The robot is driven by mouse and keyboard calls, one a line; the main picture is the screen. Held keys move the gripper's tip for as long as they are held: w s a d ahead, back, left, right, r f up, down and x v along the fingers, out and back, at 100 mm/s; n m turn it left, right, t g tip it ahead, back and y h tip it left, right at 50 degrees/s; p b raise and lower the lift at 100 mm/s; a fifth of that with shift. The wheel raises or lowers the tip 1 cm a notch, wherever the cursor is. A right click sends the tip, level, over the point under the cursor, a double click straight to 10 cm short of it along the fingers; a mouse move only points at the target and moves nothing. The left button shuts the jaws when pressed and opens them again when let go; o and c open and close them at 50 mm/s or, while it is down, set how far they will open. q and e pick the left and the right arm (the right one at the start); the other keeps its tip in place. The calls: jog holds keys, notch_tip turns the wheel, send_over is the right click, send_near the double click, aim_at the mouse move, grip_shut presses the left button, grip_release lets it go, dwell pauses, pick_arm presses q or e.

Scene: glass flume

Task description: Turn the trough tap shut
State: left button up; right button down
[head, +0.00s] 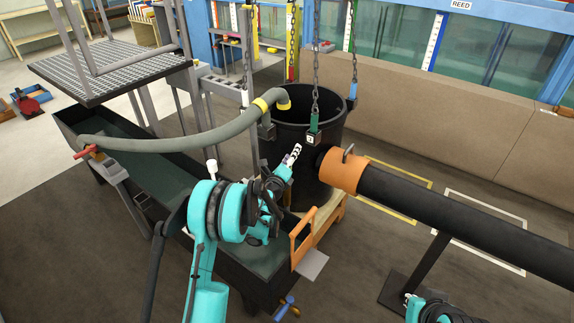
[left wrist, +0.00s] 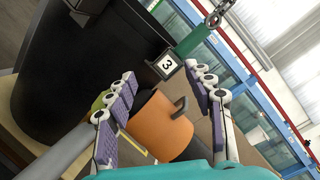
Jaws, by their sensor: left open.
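The long dark trough (head: 160,172) runs from the left toward the lower middle in the head view. A red handle (head: 86,152) sits at the trough's left rim by the hose. My left gripper (head: 292,156) is over the trough's right side, in front of the black bucket, well away from both; in the left wrist view its fingers (left wrist: 165,108) are apart and empty. My right arm's end (head: 435,310) shows only partly at the bottom.
The black bucket (head: 282,132) hangs on chains behind my left gripper. A black pipe with an orange collar (head: 341,170) lies right of it, also close in the left wrist view (left wrist: 160,125). A grey hose (head: 190,140) arches over the trough. An orange frame (head: 303,238) stands at its near right.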

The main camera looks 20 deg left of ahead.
pick_arm(q)
jog(key=s+f+m+y, duration=0.4)
jog(key=s+f+m, duration=0.2)
jog(key=m, duration=0.3)
jog(key=w, duration=0.2)
jog(key=w+a+b, duration=0.1)
jog(key=w, duration=0.3)
jog(key=shift+a, duration=0.4)
jog(key=shift+w+a+b, duration=0.1)
jog(key=shift+w+b, duration=0.2)
jog(key=shift+w, duration=0.15)
jog(key=shift+c, duration=0.3)
jog(key=c, duration=1.1)
